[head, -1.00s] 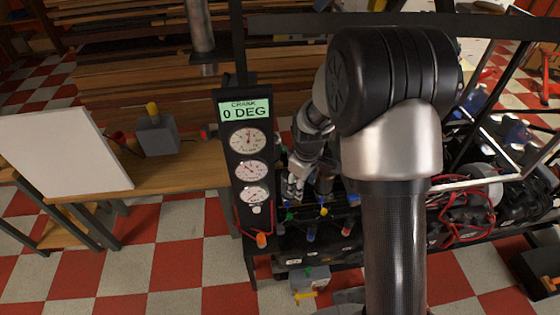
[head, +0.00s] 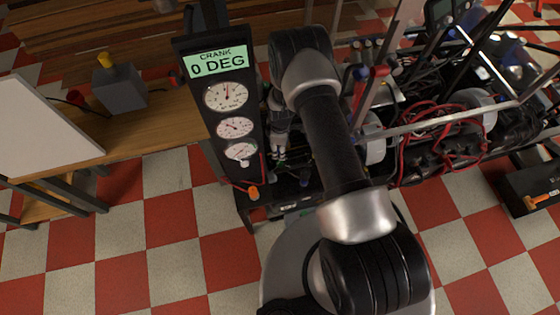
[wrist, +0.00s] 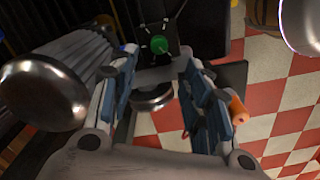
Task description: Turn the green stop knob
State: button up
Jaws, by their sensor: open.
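The green stop knob (wrist: 158,45) shows in the wrist view, on a dark plate with white tick marks around it. My gripper (wrist: 160,62) is open, with one finger on each side of the picture. The knob appears between and just beyond the fingertips; I cannot tell whether either finger touches it. Nothing is held. In the head view my gripper (head: 279,152) points down beside the gauge panel (head: 213,120), and I cannot make out the green knob there.
The crank display (head: 217,64) reads 0 DEG. An orange knob (head: 253,192) sits low at the panel's foot. The rotor rig with red cables (head: 435,125) is to the right. A wooden bench with a grey box (head: 119,87) stands left. The checkered floor in front is open.

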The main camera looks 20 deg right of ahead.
aim_at(280, 162)
notch_tip(280, 162, down, 11)
jog(key=b, duration=0.3)
jog(key=shift+w+f+b, duration=0.1)
jog(key=shift+b, duration=0.2)
jog(key=shift+c, duration=0.3)
grip_shut()
